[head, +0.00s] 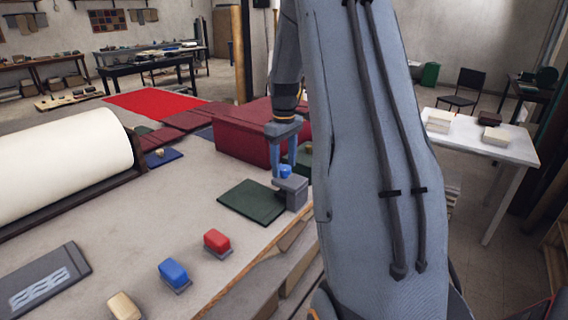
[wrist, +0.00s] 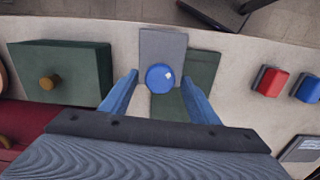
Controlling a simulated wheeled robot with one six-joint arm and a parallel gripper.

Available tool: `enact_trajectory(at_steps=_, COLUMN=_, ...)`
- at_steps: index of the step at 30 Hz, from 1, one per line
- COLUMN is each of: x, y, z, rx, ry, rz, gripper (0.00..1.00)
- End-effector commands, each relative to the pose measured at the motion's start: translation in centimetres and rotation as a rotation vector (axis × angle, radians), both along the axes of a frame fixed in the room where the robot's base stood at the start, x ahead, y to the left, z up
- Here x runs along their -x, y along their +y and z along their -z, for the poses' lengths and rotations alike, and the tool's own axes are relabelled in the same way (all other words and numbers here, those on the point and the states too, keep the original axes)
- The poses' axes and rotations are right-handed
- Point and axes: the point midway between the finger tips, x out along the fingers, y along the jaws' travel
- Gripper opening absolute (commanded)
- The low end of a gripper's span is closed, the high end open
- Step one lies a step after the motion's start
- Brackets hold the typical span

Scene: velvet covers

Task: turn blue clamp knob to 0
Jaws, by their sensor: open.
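The blue clamp knob (wrist: 160,78) is a round blue knob with a small pale mark toward its right side, on a grey block (wrist: 163,44). In the head view the knob (head: 285,171) sits on top of the grey clamp block (head: 292,190) at the table's edge. My gripper (wrist: 160,86) is open, with one blue finger on each side of the knob and a visible gap to it. In the head view my gripper (head: 283,172) points down over the block. Numbers around the knob are too small to read.
A dark green mat (head: 252,201) lies beside the block. A maroon box (head: 245,135) stands behind it. Red (head: 217,241) and blue (head: 173,273) blocks stand along the table's front edge.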

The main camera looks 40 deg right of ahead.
Motion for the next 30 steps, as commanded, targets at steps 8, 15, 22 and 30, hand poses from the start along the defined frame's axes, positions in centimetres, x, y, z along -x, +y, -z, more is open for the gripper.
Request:
enact_trajectory(at_steps=8, x=-0.1, y=0.0, z=-2.8, rx=0.002, ry=-0.004, rz=0.0, gripper=0.55)
enact_trajectory(at_steps=15, x=-0.1, y=0.0, z=-6.4, rx=0.001, ry=-0.002, rz=0.0, gripper=0.55)
enact_trajectory(at_steps=22, x=0.0, y=0.0, z=-7.8, rx=0.001, ry=-0.001, rz=0.0, gripper=0.55)
enact_trajectory(at_steps=30, x=0.0, y=0.0, z=-7.8, rx=0.0, ry=0.0, rz=0.003, gripper=0.55)
